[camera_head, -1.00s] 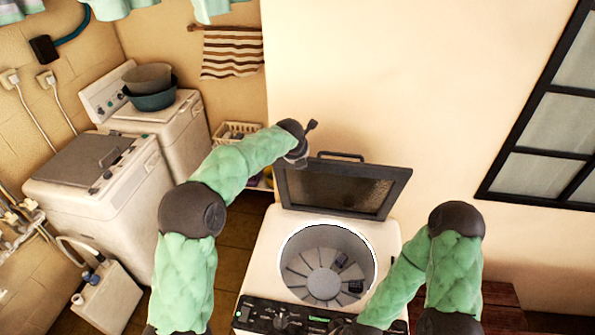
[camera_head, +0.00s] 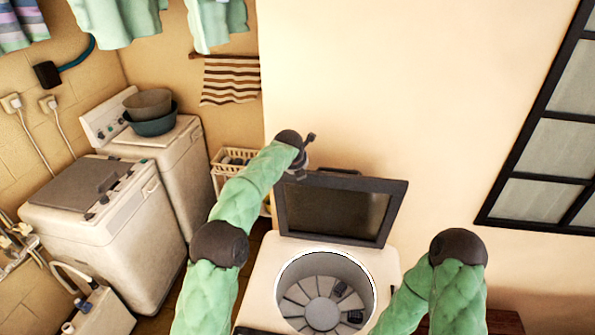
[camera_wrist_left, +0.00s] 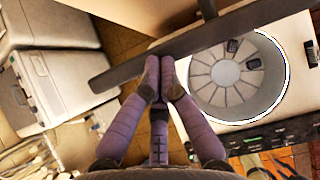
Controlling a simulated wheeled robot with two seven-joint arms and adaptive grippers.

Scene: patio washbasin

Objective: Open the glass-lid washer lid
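The glass-lid washer (camera_head: 262,285) stands in front of the wall. Its dark-framed glass lid (camera_head: 335,210) is raised, roughly upright, behind the round open tub (camera_head: 325,290). In the left wrist view the lid is a dark bar (camera_wrist_left: 225,35) seen edge-on. My left gripper (camera_wrist_left: 160,72) has its fingertips together close against that bar; whether they touch it is hard to tell. In the head view the left wrist is at the lid's upper left corner. My right arm (camera_head: 405,300) comes down at the washer's right side; its gripper is cut off there. Dark parts low in the wrist view may belong to it.
Two other washers stand at left, one with a dark lid (camera_head: 75,188) and one bearing basins (camera_head: 150,115). A white basket (camera_head: 232,165) is behind my left arm. A beige wall (camera_head: 420,90) is close behind the lid, with a window (camera_head: 545,150) at right.

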